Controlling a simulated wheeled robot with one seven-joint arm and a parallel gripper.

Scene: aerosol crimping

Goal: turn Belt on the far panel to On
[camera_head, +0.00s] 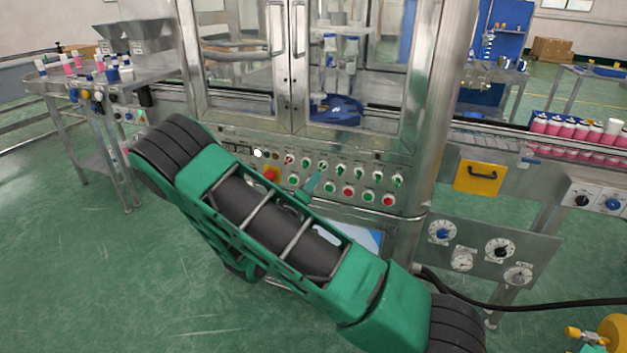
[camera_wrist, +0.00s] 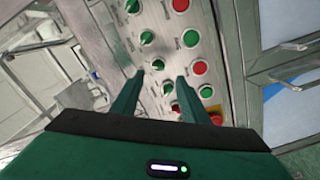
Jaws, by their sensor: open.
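A steel control panel (camera_head: 335,178) on the front of the glass-doored machine carries an upper row of selector knobs, mostly green, and a lower row of green and red buttons. Its labels are too small to read, so I cannot tell which knob is Belt. In the wrist view my gripper (camera_wrist: 160,80) is open and empty, its fingers pointing at the panel. A green selector knob (camera_wrist: 158,64) shows between and just beyond the fingertips; I cannot tell whether they touch it. In the head view my arm hides most of the gripper; a teal finger (camera_head: 312,183) shows before the panel.
A red emergency button (camera_head: 271,173) on yellow sits at the panel's left. Glass doors (camera_head: 350,60) stand above. A lower panel with dials (camera_head: 480,247) is at right. A yellow plate with a handle (camera_head: 480,178) and a conveyor with pink bottles (camera_head: 575,129) stand beyond.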

